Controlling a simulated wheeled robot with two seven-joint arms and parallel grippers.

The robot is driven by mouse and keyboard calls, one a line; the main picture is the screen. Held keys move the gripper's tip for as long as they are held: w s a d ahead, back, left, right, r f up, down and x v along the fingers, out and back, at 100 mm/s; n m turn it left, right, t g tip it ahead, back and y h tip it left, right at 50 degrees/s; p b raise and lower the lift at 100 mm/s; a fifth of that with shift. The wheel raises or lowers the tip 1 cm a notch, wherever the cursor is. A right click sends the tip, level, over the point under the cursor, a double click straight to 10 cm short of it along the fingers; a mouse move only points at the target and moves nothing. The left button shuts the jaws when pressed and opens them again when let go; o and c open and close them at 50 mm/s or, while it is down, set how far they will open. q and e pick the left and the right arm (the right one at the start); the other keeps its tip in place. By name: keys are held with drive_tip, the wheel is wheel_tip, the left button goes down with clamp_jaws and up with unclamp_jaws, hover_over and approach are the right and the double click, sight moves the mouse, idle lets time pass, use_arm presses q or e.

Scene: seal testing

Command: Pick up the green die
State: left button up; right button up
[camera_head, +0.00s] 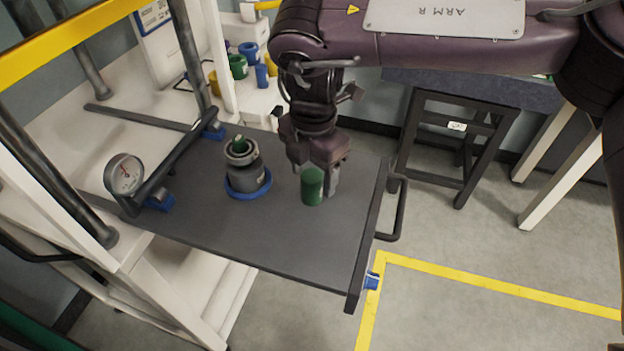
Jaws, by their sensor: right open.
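The green die (312,187) is a short upright cylinder on the dark sliding plate (290,245), right of its middle. My right gripper (318,172) comes down from above with its fingers at the die's upper part. The jaws are open, one finger to the left behind the die and one to its right. Whether either finger touches the die cannot be told. My left gripper does not show.
A grey cylindrical fixture (244,170) with a blue base ring stands left of the die. A pressure gauge (124,174) is at the plate's left. Green, blue and yellow cups (239,66) stand behind. A black stool (455,140) is at the right.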

sight(312, 175)
drive_tip(key=f, duration=0.2)
drive_tip(key=shift+w+a+f+p, duration=0.2)
drive_tip(key=shift+f+p, duration=0.1)
drive_tip(key=shift+f, duration=0.1)
drive_tip(key=shift+d+f, duration=0.1)
drive_tip(key=shift+f, duration=0.45)
drive_tip(key=c, duration=0.9)
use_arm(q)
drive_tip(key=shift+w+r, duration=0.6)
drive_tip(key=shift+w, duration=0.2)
use_arm(e)
clamp_jaws()
drive_tip(key=shift+r, duration=0.15)
